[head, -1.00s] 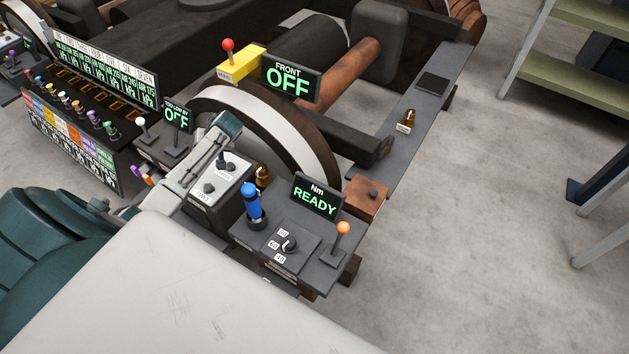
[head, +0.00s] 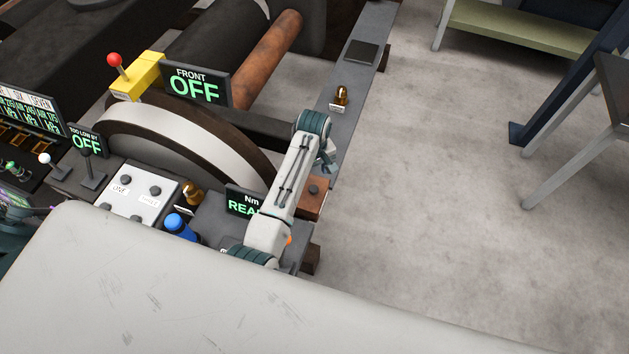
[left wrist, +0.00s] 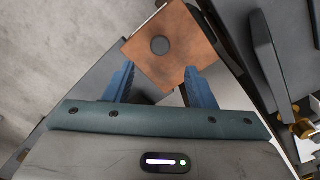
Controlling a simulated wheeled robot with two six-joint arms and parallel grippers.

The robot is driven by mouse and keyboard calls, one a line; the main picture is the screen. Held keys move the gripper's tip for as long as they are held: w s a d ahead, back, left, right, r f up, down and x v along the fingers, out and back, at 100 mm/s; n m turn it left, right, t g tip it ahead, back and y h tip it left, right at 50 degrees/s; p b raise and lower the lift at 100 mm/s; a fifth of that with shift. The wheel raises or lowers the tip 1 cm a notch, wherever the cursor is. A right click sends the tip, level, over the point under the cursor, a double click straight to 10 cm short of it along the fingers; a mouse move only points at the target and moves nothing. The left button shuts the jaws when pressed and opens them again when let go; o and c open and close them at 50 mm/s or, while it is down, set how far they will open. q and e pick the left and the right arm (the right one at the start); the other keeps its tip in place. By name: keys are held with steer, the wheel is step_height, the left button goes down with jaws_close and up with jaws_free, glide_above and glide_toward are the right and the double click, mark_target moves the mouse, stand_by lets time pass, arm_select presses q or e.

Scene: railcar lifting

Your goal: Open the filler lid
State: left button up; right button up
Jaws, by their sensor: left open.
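A brown square block (head: 312,196) with a dark round knob on top stands at the rail's near end. It also shows in the left wrist view (left wrist: 176,62), just beyond my fingers. A dark square plate (head: 362,52) lies farther up the grey rail. No label shows which is the filler lid. My left gripper (head: 328,163) is over the near rail, close to the block, partly hidden by its own wrist. In the left wrist view my left gripper (left wrist: 159,70) is open, its blue fingers apart with nothing clearly between them. My right gripper is out of view.
The READY display (head: 242,203) is partly behind my left arm. A blue-topped post (head: 178,223) and brass fitting (head: 192,193) stand to its left. A brass piece (head: 341,95) sits on the rail. The OFF sign (head: 196,85) stands by the wheel.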

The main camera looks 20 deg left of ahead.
mark_target(314, 188)
arm_select(q)
step_height(314, 188, down, 3)
steer(key=shift+s+f+p, duration=0.1)
steer(key=shift+f+p, duration=0.1)
steer(key=shift+p, duration=0.1)
step_height(314, 188, down, 5)
steer(key=shift+f, duration=0.2)
steer(key=shift+c, duration=0.4)
jaws_close()
steer(key=shift+w, duration=0.2)
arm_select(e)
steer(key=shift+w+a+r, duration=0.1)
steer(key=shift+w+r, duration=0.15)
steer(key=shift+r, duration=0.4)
